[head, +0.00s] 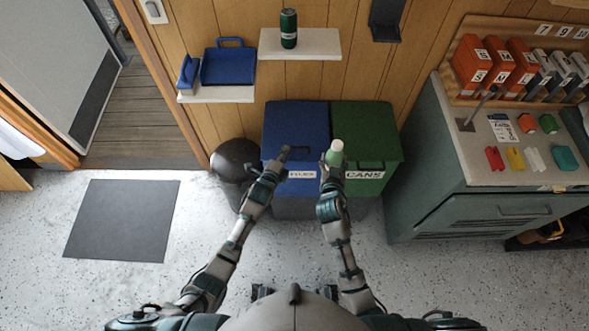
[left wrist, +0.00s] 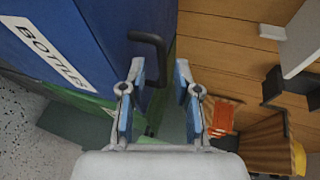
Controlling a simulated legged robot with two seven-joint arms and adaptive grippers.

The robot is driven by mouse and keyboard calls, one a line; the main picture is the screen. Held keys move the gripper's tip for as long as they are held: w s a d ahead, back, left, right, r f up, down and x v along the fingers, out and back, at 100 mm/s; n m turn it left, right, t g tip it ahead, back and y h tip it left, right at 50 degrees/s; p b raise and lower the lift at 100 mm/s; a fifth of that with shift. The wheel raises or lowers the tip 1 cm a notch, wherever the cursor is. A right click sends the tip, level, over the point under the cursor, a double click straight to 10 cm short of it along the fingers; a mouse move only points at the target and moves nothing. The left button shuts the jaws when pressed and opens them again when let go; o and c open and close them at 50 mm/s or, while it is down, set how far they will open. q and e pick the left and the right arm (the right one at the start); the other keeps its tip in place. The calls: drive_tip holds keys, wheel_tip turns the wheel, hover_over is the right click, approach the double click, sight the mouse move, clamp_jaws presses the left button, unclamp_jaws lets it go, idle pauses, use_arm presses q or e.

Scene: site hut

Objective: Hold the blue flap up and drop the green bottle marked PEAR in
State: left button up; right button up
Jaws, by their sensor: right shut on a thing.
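The blue bin's flap (head: 296,122) looks closed. Its black handle (left wrist: 158,62) stands out from the blue face in the left wrist view. The label (left wrist: 48,52) there reads BOTTLE, with the rest cut off. My left gripper (head: 283,158) is at the flap's front edge. In the left wrist view its blue-padded fingers (left wrist: 160,95) are apart, with the handle between or just beyond them; contact cannot be told. My right gripper (head: 332,166) is shut on a pale green bottle (head: 335,151) with a whitish top, held above the green bin's front left. Its marking is unreadable.
The green bin (head: 372,130), labelled CANS, adjoins the blue one. A round black bin (head: 234,160) stands close left. A shelf (head: 318,45) above bears a dark green can-like container (head: 289,28). A workbench (head: 452,130) stands right. The floor left is open.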

use_arm(q)
drive_tip(key=shift+x, duration=2.4)
drive_tip(key=shift+c, duration=0.2)
clamp_jaws()
